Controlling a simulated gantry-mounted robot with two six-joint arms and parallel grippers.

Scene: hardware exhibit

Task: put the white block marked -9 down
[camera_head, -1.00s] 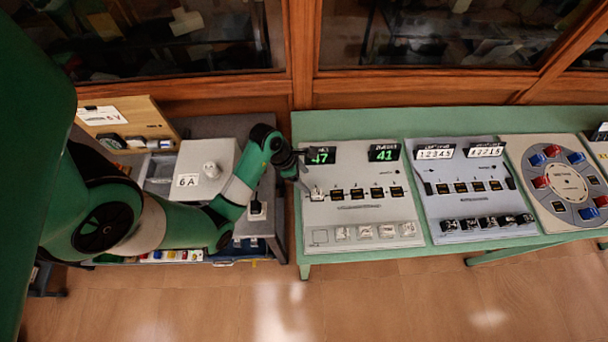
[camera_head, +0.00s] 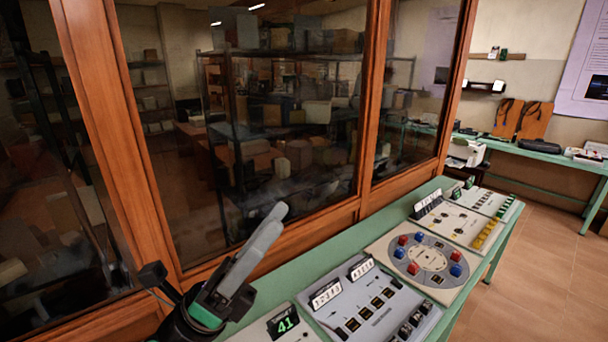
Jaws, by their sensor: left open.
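The white block marked -9 does not show in the head view; I cannot make out that marking anywhere. My left gripper (camera_head: 262,246) is at the lower left, its pale grey fingers pointing up and to the right in front of the glass. It is open, and no block shows between the fingers. Below it is a corner of a grey panel (camera_head: 310,332) with a dark display (camera_head: 283,322) reading 41 in green. The rest of that panel is outside the picture. My right gripper is not in view.
On the green table (camera_head: 385,239) stand a grey panel with white number cards (camera_head: 325,293), a round dial panel (camera_head: 428,258) with red and blue blocks, and further panels (camera_head: 467,222). A wood-framed glass partition (camera_head: 270,120) runs behind. Open floor (camera_head: 540,270) lies at right.

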